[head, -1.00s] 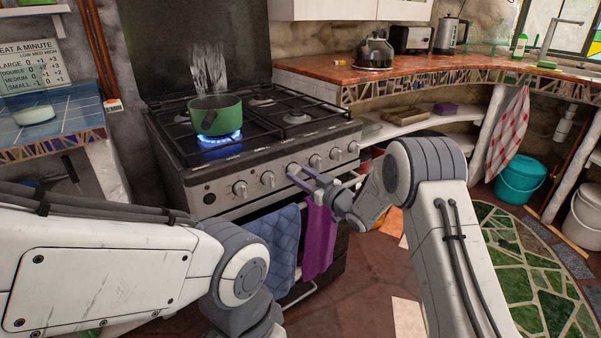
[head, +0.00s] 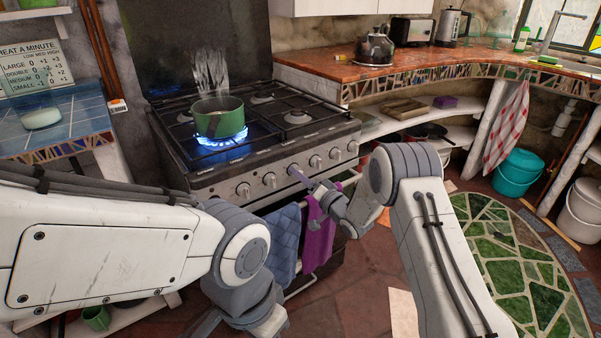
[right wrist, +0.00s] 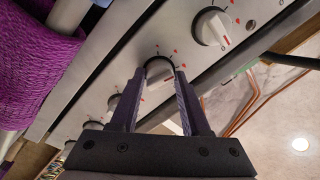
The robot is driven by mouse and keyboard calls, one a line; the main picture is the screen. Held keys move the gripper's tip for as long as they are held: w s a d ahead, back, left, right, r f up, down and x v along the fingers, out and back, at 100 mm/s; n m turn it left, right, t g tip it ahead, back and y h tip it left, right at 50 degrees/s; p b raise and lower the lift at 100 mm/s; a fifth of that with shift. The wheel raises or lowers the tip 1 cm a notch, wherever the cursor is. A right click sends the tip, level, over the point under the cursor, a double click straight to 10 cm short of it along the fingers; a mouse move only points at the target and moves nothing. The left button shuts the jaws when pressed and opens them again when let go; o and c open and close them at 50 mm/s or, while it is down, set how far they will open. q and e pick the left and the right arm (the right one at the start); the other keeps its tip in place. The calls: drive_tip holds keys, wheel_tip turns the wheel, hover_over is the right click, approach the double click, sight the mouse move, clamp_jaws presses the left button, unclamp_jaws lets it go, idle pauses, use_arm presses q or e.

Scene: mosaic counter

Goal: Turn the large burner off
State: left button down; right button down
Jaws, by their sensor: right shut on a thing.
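The gas stove (head: 225,180) has a row of knobs along its front panel. A blue flame (head: 222,143) burns under a green pot (head: 219,117) on the front left burner, and steam rises from the pot. My right gripper (head: 294,172) is at the third knob from the left. In the right wrist view its two fingers close on the sides of that knob (right wrist: 158,68). A neighbouring knob (right wrist: 212,27) with red marks is free. My left gripper (head: 212,325) is low at the bottom, partly hidden by its own arm; its opening is unclear.
A blue towel (head: 283,242) and a purple towel (head: 318,235) hang on the oven rail below the knobs. A kettle (head: 375,49) stands on the counter at the right.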

drive_tip(key=shift+r+m+t+h+p, duration=0.15)
drive_tip(key=shift+m+h+p, duration=0.75)
drive_tip(key=shift+m, duration=3.15)
drive_tip(key=shift+f+m+t+p, duration=0.1)
drive_tip(key=shift+m+t+p, duration=0.15)
drive_tip(key=shift+m+p, duration=2.65)
drive_tip(key=shift+m+b, duration=1.15)
drive_tip(key=shift+m, duration=0.1)
drive_tip(key=shift+c, duration=2)
unclamp_jaws()
drive_tip(key=shift+s, duration=0.1)
